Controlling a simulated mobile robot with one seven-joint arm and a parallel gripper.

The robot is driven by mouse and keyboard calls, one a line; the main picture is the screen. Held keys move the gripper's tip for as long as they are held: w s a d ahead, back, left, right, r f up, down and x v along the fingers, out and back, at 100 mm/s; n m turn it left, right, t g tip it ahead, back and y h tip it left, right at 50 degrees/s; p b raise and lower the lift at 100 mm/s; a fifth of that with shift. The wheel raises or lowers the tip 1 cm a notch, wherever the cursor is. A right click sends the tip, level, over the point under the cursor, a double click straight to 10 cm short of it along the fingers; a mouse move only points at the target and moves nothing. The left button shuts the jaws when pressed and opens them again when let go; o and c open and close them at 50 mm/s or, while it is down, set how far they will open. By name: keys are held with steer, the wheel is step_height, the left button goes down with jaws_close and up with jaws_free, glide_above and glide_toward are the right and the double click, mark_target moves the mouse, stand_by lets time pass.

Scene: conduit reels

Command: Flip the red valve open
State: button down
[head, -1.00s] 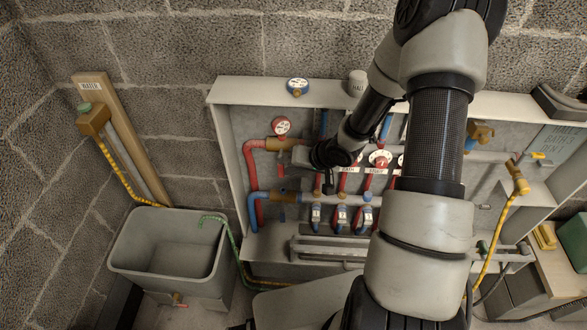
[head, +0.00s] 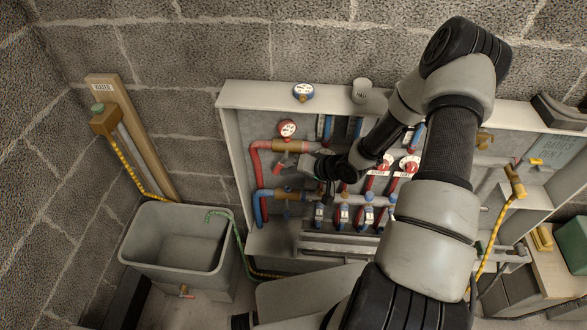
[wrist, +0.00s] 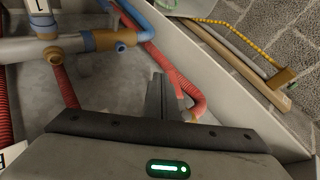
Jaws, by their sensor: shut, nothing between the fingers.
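The red valve's brass body (head: 288,146) sits on the red pipe at the panel's upper left, under a red gauge. Its small red lever (head: 281,165) hangs below the body, slanting down to the left. My gripper (head: 303,162) is shut and empty, just right of the lever, pointing left. In the wrist view my shut fingers (wrist: 158,95) are beside a red part, probably the lever (wrist: 176,84), with the red hose behind. I cannot tell whether they touch. The brass valve body is not clear there.
A blue pipe with its own brass valve (head: 286,194) runs below. Several blue-handled valves stand to the right. The panel's left wall (head: 231,165) is close. A grey sink (head: 180,240) stands to the left. My arm hides much of the panel's right half.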

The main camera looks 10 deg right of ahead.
mark_target(278, 169)
steer(key=shift+w+a+f, duration=0.1)
steer(key=shift+w+a, duration=0.05)
steer(key=shift+a, duration=0.4)
steer(key=shift+w+a, duration=0.15)
steer(key=shift+a, duration=0.35)
steer(key=shift+a+y, duration=0.1)
steer(key=shift+y, duration=0.3)
steer(key=shift+w+a+r+t+y, duration=0.1)
steer(key=shift+a+r+t+y, duration=0.1)
steer(key=shift+a+t+y, duration=0.1)
steer(key=shift+d, duration=0.15)
